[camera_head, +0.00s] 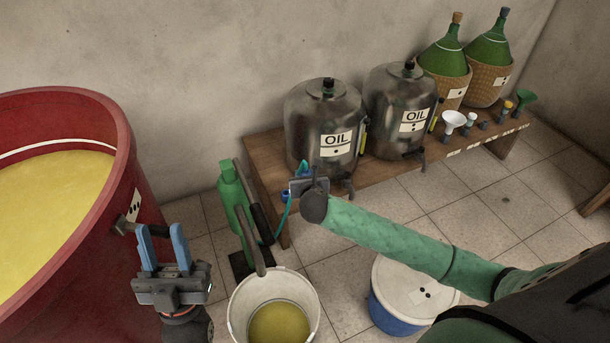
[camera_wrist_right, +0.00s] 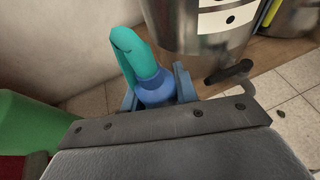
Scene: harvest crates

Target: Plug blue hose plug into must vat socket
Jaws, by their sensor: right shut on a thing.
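The blue hose plug (camera_wrist_right: 155,90) with its teal hose (camera_wrist_right: 132,48) is held between the fingers of my right gripper (camera_wrist_right: 157,92). In the head view the right gripper (camera_head: 294,187) is in front of the left oil tank, with the teal hose (camera_head: 285,221) hanging below it. The must vat (camera_head: 125,180) is the large red tub at the left, full of yellow liquid. A dark spout (camera_head: 123,226) sticks out of its side by a label; I cannot tell whether it is the socket. My left gripper (camera_head: 160,235) is open and empty beside the vat.
A green pump (camera_head: 232,190) stands between the vat and the bench. A white bucket (camera_head: 236,312) with yellow liquid is below its spout. Two steel oil tanks (camera_head: 325,110) (camera_head: 392,95) stand on a wooden bench (camera_head: 270,160). A lidded blue tub (camera_head: 385,312) is under my right arm.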

